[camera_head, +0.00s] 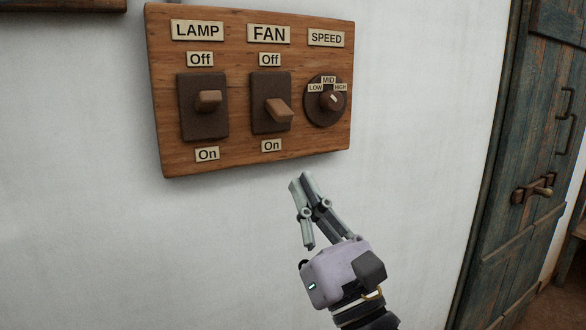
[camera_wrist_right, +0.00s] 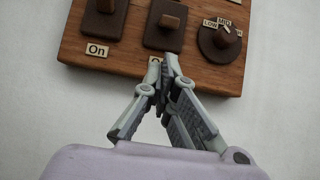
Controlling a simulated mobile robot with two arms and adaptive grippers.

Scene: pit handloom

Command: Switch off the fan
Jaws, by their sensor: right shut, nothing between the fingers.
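The wooden switch board (camera_head: 240,155) is fixed to a white wall. Its FAN switch (camera_head: 262,90) is a dark plate with a brown lever (camera_head: 279,110) that tilts down toward the On label (camera_head: 271,146); the Off label (camera_head: 271,59) is above. My right gripper (camera_head: 301,182) is shut and empty, below the board's lower edge in the head view, with its tips pointing up toward the FAN switch. In the right wrist view, the tips (camera_wrist_right: 167,62) overlap the board just below the FAN plate (camera_wrist_right: 160,38) and partly cover its On label. My left gripper is not in view.
The LAMP switch (camera_head: 190,125) is left of the FAN switch. Bare wall surrounds the board. A weathered wooden door (camera_head: 535,110) with a metal latch stands at the right.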

